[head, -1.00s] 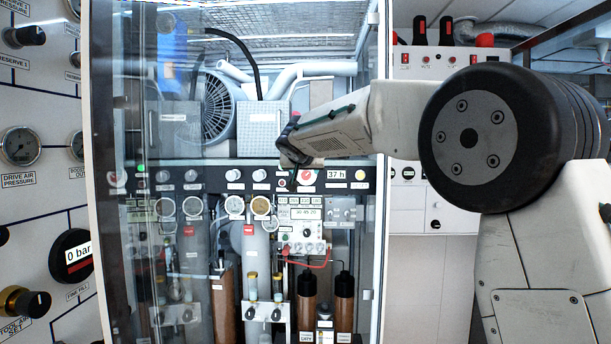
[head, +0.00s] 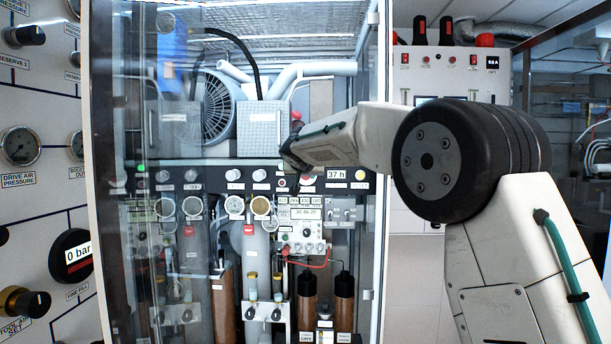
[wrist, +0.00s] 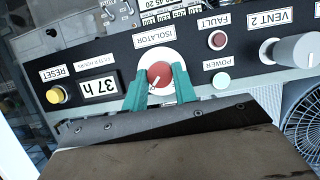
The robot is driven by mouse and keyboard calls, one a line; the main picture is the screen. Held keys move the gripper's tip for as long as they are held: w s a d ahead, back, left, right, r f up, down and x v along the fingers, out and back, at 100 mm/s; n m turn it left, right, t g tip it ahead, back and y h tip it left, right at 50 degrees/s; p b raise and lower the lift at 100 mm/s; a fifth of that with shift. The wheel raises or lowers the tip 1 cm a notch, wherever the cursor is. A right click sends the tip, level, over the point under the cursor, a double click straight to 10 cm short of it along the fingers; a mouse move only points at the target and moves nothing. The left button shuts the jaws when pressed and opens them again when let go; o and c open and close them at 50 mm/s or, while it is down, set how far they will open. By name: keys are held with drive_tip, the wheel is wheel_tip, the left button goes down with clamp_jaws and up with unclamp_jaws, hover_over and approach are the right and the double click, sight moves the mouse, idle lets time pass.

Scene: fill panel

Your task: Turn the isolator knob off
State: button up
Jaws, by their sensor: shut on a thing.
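The isolator knob (wrist: 159,75) is a red round knob on a white disc, under the label "ISOLATOR" in the wrist view. It carries a small white mark. My gripper (wrist: 160,82) has teal fingers, one on each side of the red knob, shut on it. In the head view my gripper (head: 290,158) reaches the dark control strip inside the cabinet.
The strip also carries a yellow reset button (wrist: 56,95), a "37 h" display (wrist: 99,87), a red fault lamp (wrist: 217,40), a pale power lamp (wrist: 221,80) and a grey VENT 2 knob (wrist: 296,50). A glass door (head: 125,200) stands left of my arm.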

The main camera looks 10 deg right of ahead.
drive_tip(key=shift+w+a+f+n+t+h, duration=0.15)
drive_tip(key=shift+n+h, duration=1.1)
drive_tip(key=shift+n, duration=1)
drive_tip(key=shift+s+a+f+n+t+h, duration=0.1)
drive_tip(key=shift+n+h, duration=1.2)
drive_tip(key=shift+n, duration=0.9)
drive_tip(key=shift+w+a+f+n+t+h, duration=0.15)
drive_tip(key=shift+n+h, duration=1.1)
drive_tip(key=shift+n, duration=1)
drive_tip(key=shift+s, duration=0.1)
drive_tip(key=o, duration=1)
